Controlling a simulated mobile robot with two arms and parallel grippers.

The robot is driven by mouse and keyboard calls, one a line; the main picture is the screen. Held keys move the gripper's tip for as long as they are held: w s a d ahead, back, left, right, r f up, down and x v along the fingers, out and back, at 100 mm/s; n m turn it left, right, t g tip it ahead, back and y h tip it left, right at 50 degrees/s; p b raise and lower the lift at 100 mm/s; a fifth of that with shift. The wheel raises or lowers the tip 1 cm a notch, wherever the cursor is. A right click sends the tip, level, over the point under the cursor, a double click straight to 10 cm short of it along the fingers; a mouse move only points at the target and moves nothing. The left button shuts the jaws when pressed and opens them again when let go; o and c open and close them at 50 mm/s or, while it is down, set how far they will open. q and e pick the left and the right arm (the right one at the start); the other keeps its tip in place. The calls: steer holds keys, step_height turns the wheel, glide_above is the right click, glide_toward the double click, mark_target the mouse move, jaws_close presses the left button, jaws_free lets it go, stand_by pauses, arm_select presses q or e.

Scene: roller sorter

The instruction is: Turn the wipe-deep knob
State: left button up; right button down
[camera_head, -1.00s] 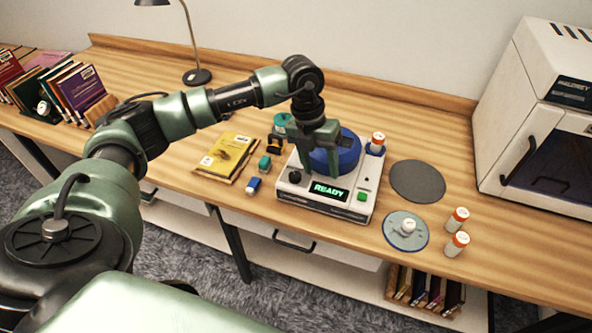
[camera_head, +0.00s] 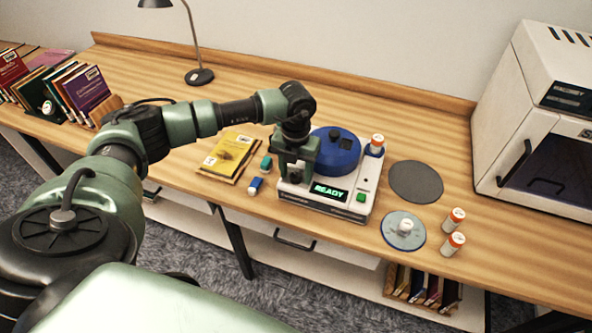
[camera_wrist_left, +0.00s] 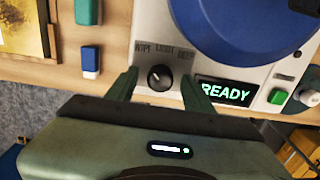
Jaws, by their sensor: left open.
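The white machine (camera_head: 320,205) stands on the desk with a blue round lid (camera_head: 336,158) and a lit READY display (camera_head: 330,192). Its black knob (camera_wrist_left: 159,78) shows in the left wrist view, under a row of printed labels that I can only partly read. My left gripper (camera_head: 294,174) is at the machine's front left corner. In the left wrist view its open fingers (camera_wrist_left: 160,84) stand on either side of the knob, apart from it. In the head view the gripper partly hides the knob. My right gripper is not in view.
A yellow packet (camera_head: 228,155) and small blue-and-white (camera_head: 255,186) and green (camera_head: 266,163) blocks lie left of the machine. To the right are a grey disc (camera_head: 416,181), a round dish (camera_head: 403,230), orange-capped bottles (camera_head: 453,243) and a white cabinet (camera_head: 540,130).

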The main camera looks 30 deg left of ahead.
arm_select(q)
jaws_close()
steer(key=m+b, duration=0.4)
steer(key=shift+w+f, duration=0.1)
steer(key=shift+f, duration=0.05)
steer(key=m+b, duration=0.3)
steer(key=shift+m, duration=0.4)
steer(key=shift+r+m+b, duration=0.2)
steer(key=shift+m+b, duration=0.15)
steer(key=shift+m, duration=0.15)
steer(key=shift+r, duration=0.1)
